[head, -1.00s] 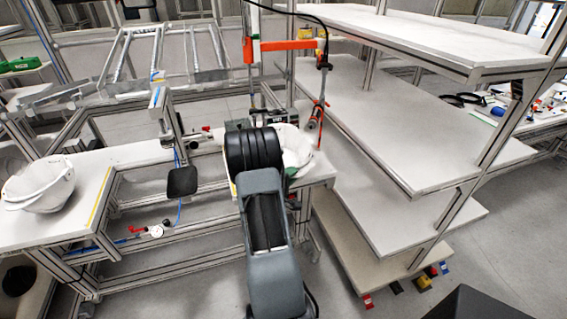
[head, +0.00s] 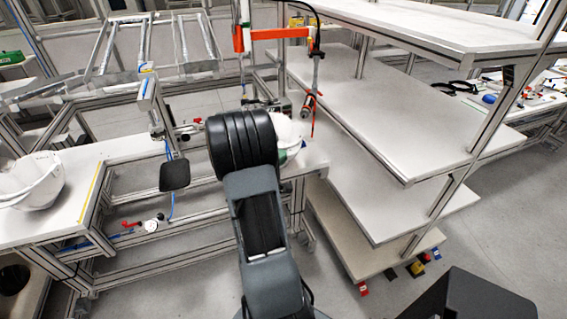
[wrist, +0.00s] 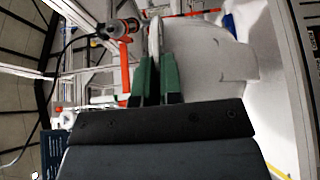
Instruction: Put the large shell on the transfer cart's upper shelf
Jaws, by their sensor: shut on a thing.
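My gripper (wrist: 156,78) shows in the wrist view as two green fingers closed on the thin edge of a white shell (wrist: 208,62). The shell's curved body fills the area right of the fingers. In the head view my arm hides most of this held shell (head: 290,132); only its right part shows, over the end of the workbench. A second white shell (head: 32,182) rests on the left part of the bench, apart from my gripper. The shelved cart (head: 410,170) stands to the right; its upper shelf (head: 430,28) looks bare.
An orange-framed fixture (head: 272,36) with a hanging tool (head: 309,104) stands just behind the held shell, close to the shelves. A black pad (head: 174,175) sits left of my arm. Open grey floor (head: 500,225) lies right of the cart.

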